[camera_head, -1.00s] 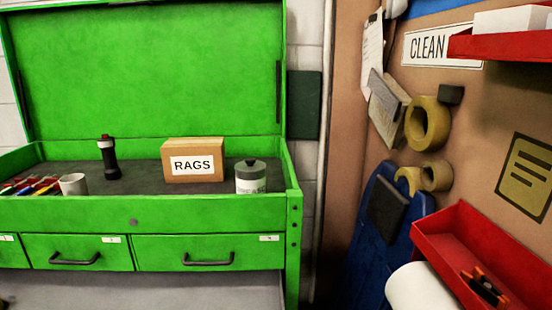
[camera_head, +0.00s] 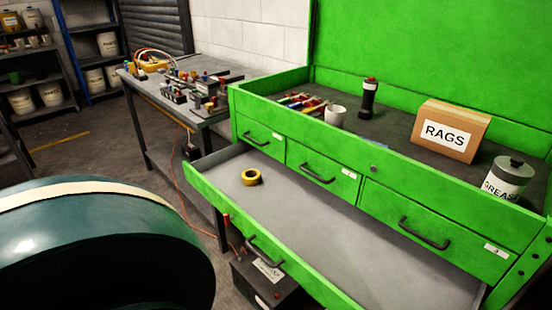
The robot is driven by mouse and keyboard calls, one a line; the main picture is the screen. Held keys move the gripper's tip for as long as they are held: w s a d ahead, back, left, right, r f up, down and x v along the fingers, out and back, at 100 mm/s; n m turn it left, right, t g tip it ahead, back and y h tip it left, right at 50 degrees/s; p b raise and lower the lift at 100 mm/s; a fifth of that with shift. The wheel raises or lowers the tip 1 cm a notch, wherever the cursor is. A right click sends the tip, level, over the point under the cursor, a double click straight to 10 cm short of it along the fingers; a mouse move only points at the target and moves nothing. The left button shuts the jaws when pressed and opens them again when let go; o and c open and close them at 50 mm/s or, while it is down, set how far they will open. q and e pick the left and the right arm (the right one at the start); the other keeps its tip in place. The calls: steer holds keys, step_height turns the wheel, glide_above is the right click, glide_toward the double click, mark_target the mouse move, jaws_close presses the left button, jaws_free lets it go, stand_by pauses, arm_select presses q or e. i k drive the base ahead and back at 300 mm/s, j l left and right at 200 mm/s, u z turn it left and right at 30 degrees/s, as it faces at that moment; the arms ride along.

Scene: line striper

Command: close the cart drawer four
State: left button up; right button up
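A green tool cart (camera_head: 395,165) fills the right half of the view, its lid raised. Below its row of three small shut drawers, a wide drawer (camera_head: 335,228) is pulled out, showing its grey floor. A yellow tape roll (camera_head: 251,177) lies in it near the left end. A dark handle (camera_head: 265,250) sits on the drawer's green front. I cannot read a number on this drawer. Neither of my grippers is in view.
A workbench (camera_head: 150,90) stands behind left. A large dark green rounded object (camera_head: 100,245) occupies the lower left. A black box (camera_head: 262,287) is below the drawer.

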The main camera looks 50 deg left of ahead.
mark_target(345, 257)
steer(key=u, duration=1.4)
steer(key=j+z, duration=0.4)
steer(key=j, duration=0.6)
steer(key=i+j+z, duration=0.25)
steer(key=i, duration=0.2)
